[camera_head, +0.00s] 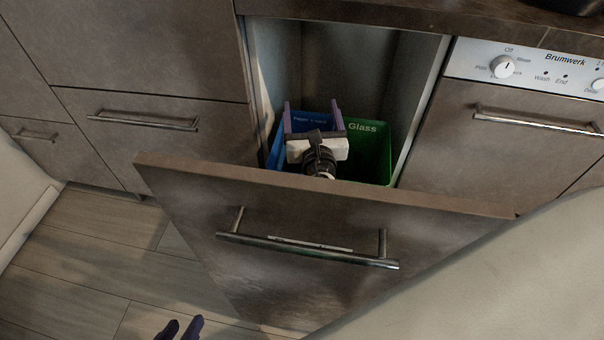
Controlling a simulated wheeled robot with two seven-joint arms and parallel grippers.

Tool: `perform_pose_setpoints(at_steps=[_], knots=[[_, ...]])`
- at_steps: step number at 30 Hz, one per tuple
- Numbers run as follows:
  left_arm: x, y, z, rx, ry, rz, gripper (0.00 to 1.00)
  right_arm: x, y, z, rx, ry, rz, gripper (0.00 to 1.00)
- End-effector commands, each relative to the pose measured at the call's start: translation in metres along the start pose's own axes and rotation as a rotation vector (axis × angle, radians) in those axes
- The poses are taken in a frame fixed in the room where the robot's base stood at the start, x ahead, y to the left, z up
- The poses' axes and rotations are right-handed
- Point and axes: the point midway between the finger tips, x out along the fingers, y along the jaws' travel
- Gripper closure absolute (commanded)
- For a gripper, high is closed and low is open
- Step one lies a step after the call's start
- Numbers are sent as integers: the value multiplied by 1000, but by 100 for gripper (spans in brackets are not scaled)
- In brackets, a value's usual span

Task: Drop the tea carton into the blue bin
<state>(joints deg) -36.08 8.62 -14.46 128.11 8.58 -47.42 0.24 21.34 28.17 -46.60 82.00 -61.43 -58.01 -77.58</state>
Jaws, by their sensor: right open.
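The blue bin (274,152) stands inside the tilted-open cabinet front, at the left. Its label is small and reads something like "Paper + card". My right gripper (311,105) is over the blue bin, with its two purple fingers wide apart and nothing between them. The gripper's body hides part of the bin, and the bin's inside cannot be made out. The tea carton is not visible. My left gripper (182,326) shows only as two purple fingertips at the bottom edge, low over the floor. I cannot tell how far it is open.
A green bin (370,155) labelled "Glass" stands right of the blue bin. The tilted front panel (330,215) with its bar handle (305,251) stands before both bins. A dishwasher (525,125) is at the right, a closed drawer (150,105) at the left. Floor (80,270) is clear at lower left.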

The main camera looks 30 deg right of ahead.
Motion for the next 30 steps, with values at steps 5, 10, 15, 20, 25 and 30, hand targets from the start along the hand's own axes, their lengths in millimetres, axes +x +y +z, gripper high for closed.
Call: perform_pose_setpoints(at_steps=[5, 10, 15, 20, 25, 30], knots=[[-19, -4, -7, -25, 50, -32, 69, 0, 0, 44, 2, -2, 0, 20], [-29, -9, -10, -38, 92, -56, 69, 0, 0, 69, 2, -1, 0, 20], [-33, -11, -10, -42, 112, -65, 69, 0, 0, 79, 1, 0, 1, 20], [-33, -11, -10, -42, 116, -67, 69, 0, 0, 80, 0, 0, 0, 20], [-31, -11, -9, -42, 112, -65, 69, 0, 0, 76, 0, 0, 0, 20], [-21, -9, -8, -32, 92, -50, 69, 0, 0, 55, -2, 1, 0, 20]])
